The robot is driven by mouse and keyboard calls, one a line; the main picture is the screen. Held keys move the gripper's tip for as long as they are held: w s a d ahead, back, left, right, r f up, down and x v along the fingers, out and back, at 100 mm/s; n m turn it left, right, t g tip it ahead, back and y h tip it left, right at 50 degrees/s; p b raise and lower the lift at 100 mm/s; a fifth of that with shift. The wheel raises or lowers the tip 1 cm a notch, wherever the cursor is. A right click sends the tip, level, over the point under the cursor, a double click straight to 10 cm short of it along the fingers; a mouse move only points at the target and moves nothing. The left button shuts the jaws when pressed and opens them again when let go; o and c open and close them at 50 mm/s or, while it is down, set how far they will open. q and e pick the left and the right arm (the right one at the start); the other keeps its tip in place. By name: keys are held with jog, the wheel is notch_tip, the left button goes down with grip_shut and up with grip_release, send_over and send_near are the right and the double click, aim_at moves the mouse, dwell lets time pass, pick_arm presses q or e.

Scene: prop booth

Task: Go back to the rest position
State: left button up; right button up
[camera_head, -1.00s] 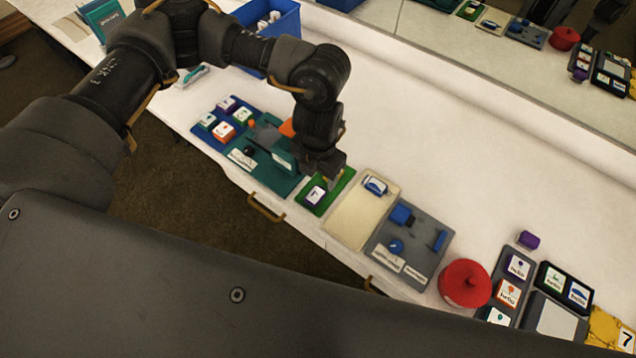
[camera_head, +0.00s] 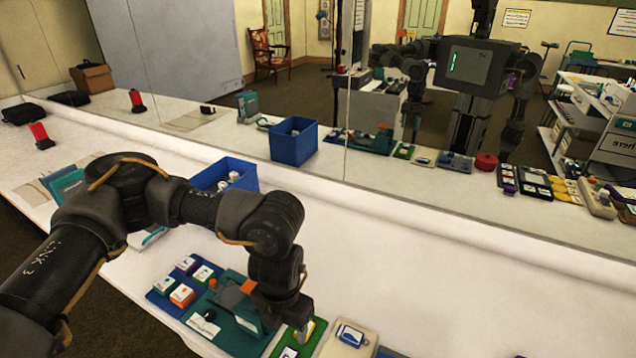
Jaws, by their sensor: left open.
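My left arm comes in from the left and bends down over the white counter (camera_head: 150,330). My left gripper (camera_head: 302,332) points down at the green mat (camera_head: 316,336) near the counter's front. It is open, and its fingertips are small and dark here. A white-topped block (camera_head: 289,352) on that mat is partly cut off by the bottom edge. I cannot tell whether the fingers touch anything. My right gripper is out of view.
A teal tray (camera_head: 232,338) and a blue mat with several blocks (camera_head: 160,283) lie left of the gripper. A beige tray (camera_head: 362,350) lies to its right. A blue bin (camera_head: 243,178) stands behind the arm. A mirror lines the back.

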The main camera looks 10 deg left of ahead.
pick_arm(q)
jog(key=s+d+n+h, duration=0.1)
jog(key=s+d+h, duration=0.35)
jog(key=d, duration=0.45)
jog(key=s+d+n+h, duration=0.2)
jog(key=s+d+h, duration=0.25)
jog(key=d, duration=0.45)
jog(key=w+d+r+n+t+h, duration=0.1)
jog(key=d+r+n+t+h, duration=0.3)
jog(key=r+n, duration=0.35)
jog(key=w+a+f+n+t+y, duration=0.3)
jog(key=a+f+n, duration=0.1)
jog(key=a+n, duration=0.35)
jog(key=w+a+f+n+t+y, duration=0.3)
jog(key=a+n, duration=0.4)
jog(key=n, duration=0.2)
jog(key=s+a+f+n+g+y, duration=0.3)
jog(key=s+a+f+n, duration=0.4)
jog(key=a, duration=0.4)
jog(key=s+a+f+n+g+y, duration=0.45)
jog(key=s+a+f, duration=0.4)
jog(key=a, duration=0.25)
notch_tip(320, 180, down, 24)
jog(key=s, duration=0.2)
jog(key=s+a+f+g, duration=0.1)
jog(key=s+a+f, duration=0.1)
jog(key=s+f, duration=1.3)
jog(key=shift+s+a+f, duration=0.3)
jog(key=shift+s+f, duration=0.05)
jog(key=shift+s, duration=0.4)
